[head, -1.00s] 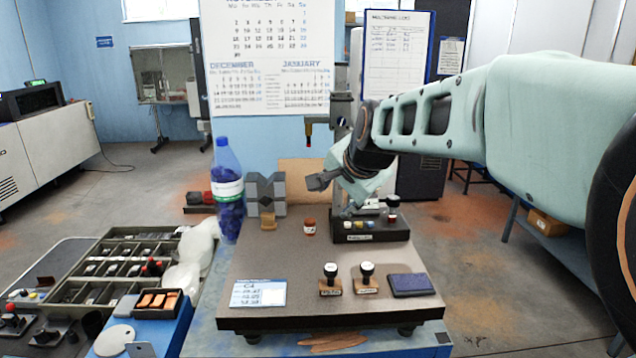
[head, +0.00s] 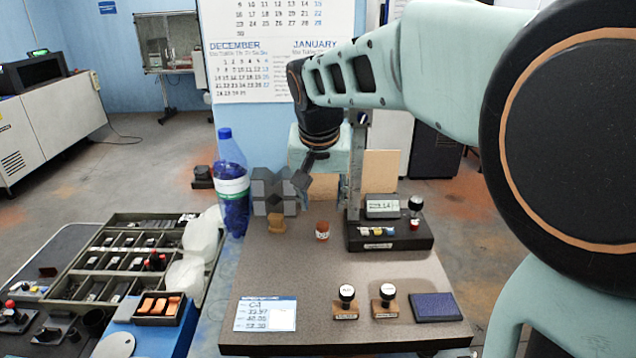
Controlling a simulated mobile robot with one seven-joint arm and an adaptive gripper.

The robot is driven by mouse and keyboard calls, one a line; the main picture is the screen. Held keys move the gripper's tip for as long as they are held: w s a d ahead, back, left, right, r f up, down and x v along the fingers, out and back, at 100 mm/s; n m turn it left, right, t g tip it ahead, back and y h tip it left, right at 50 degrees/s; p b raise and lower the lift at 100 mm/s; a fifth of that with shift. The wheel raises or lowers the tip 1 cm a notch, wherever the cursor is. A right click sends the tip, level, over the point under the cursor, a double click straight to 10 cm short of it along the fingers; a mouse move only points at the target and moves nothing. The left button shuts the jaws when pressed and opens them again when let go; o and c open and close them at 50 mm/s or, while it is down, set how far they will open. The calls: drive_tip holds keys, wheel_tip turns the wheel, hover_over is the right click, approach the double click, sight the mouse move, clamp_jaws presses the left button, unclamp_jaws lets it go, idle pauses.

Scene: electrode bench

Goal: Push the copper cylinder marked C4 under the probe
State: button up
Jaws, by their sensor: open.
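A small red-brown cylinder (head: 322,232) with a pale label stands upright on the dark bench plate (head: 300,272); I cannot read its mark. A shorter tan piece (head: 276,223) stands to its left, in front of the grey notched block (head: 268,192). The card marked C4 (head: 265,314) lies at the plate's front left. The upright stand (head: 356,180) rises behind the black base; the probe itself is hidden behind my arm. My gripper (head: 303,178) is above and behind the cylinder, apart from it, its finger overlapping the block's right side in the picture. It is open and seems empty.
A blue-capped bottle (head: 231,185) stands left of the block. A black base (head: 390,240) with a small display sits at right. Two stamps (head: 347,300) and a dark pad (head: 436,307) line the front. The plate's middle is clear.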

sight(323, 225)
drive_tip(key=p+x, duration=0.1)
drive_tip(key=x, duration=1)
clamp_jaws()
